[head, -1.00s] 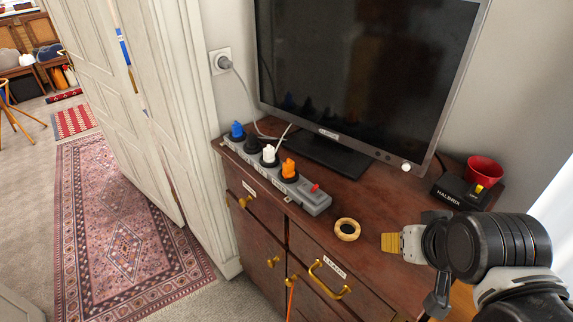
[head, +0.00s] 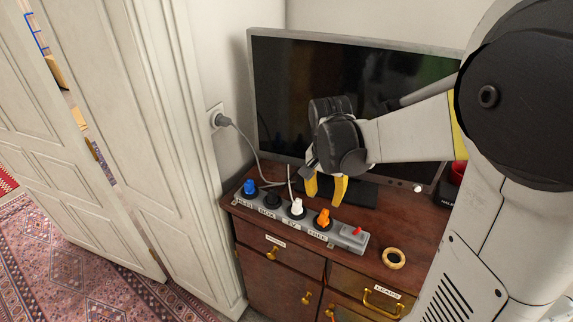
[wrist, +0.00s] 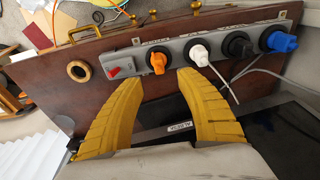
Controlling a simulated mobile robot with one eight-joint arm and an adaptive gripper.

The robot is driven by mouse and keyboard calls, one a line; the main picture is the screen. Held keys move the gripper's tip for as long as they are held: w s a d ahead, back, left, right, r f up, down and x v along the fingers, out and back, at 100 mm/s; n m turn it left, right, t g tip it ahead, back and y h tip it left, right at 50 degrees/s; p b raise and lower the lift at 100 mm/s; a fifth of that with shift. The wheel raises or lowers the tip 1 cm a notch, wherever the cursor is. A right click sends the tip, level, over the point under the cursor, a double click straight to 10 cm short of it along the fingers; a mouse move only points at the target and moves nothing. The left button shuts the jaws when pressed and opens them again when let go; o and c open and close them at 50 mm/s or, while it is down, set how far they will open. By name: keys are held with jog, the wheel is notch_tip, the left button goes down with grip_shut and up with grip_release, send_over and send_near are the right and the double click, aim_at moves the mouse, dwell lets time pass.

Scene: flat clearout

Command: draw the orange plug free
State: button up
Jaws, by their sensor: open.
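The orange plug (head: 323,218) sits in a grey power strip (head: 349,237) along the front of the wooden cabinet. It is the plug nearest the red switch, above the label "FREE" in the head view. In the wrist view the orange plug (wrist: 157,62) shows just beyond and between the yellow fingertips. My gripper (head: 325,190) is open and empty, with its fingers pointing down behind and above the strip. In the wrist view my gripper (wrist: 160,78) has its right fingertip near the white plug (wrist: 200,55). Whether a fingertip touches anything is unclear.
A black plug (head: 272,200) and a blue plug (head: 249,187) share the strip. A monitor (head: 345,100) stands close behind. A wooden ring (head: 393,258) lies right of the strip. A wall socket (head: 217,118) with a grey cord is at the left.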

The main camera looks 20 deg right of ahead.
aim_at(324, 213)
jog(key=f, duration=0.3)
jog(key=d+f+b, duration=0.1)
jog(key=f, duration=0.2)
jog(key=f+b, duration=0.1)
jog(key=f, duration=0.2)
jog(key=shift+w+d+f, duration=0.15)
jog(key=shift+w+f, duration=0.15)
jog(key=shift+f, duration=0.1)
grip_shut()
